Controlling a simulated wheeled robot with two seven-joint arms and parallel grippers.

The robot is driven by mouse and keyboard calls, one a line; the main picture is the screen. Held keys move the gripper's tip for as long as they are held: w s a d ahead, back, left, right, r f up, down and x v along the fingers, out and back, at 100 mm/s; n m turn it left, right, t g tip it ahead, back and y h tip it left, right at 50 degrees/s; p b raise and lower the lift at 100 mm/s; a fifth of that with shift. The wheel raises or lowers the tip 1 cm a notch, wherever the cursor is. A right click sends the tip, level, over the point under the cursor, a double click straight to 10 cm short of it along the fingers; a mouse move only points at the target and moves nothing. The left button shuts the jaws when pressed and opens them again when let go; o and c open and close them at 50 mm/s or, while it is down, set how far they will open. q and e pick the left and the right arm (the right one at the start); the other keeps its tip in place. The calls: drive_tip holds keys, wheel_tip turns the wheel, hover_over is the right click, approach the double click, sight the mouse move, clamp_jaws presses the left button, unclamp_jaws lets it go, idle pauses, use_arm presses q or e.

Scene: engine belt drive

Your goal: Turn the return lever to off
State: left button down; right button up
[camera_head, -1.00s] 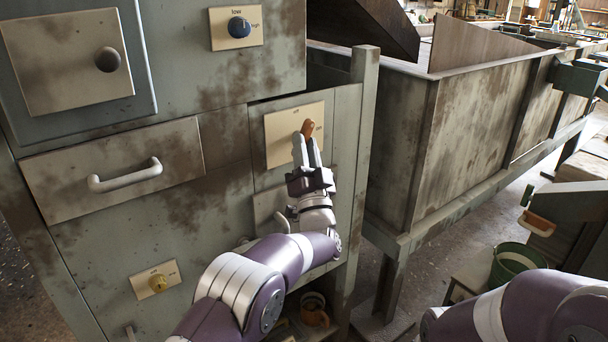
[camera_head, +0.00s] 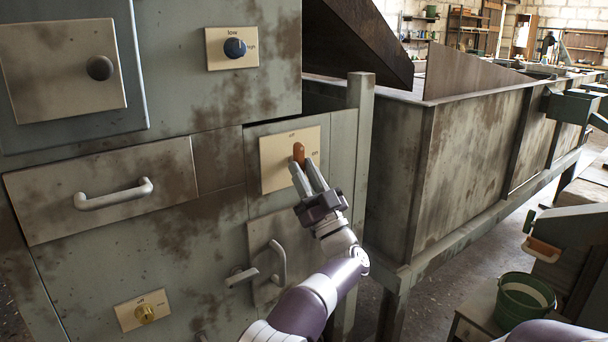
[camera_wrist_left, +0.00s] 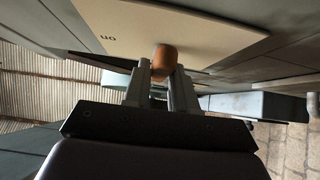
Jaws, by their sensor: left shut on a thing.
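The return lever is an orange-brown handle (camera_head: 299,153) on a cream plate (camera_head: 276,172) on the grey cabinet front. The plate has small lettering at its top and right; it is too small to read surely in the head view. The lever points up in the head view. My left gripper (camera_head: 308,176) comes from below right, with its fingers shut on the lever. In the left wrist view the lever's rounded end (camera_wrist_left: 165,58) shows between the two fingertips, with "on" lettering on the plate to its left. My right gripper is out of view.

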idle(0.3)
use_arm(q)
drive_tip(key=c, duration=1)
unclamp_jaws()
drive_tip(key=v, duration=1.2)
drive_tip(key=shift+s+d+f+p, duration=0.2)
drive_tip(key=shift+f+p, duration=0.05)
drive_tip(key=shift+p, duration=0.05)
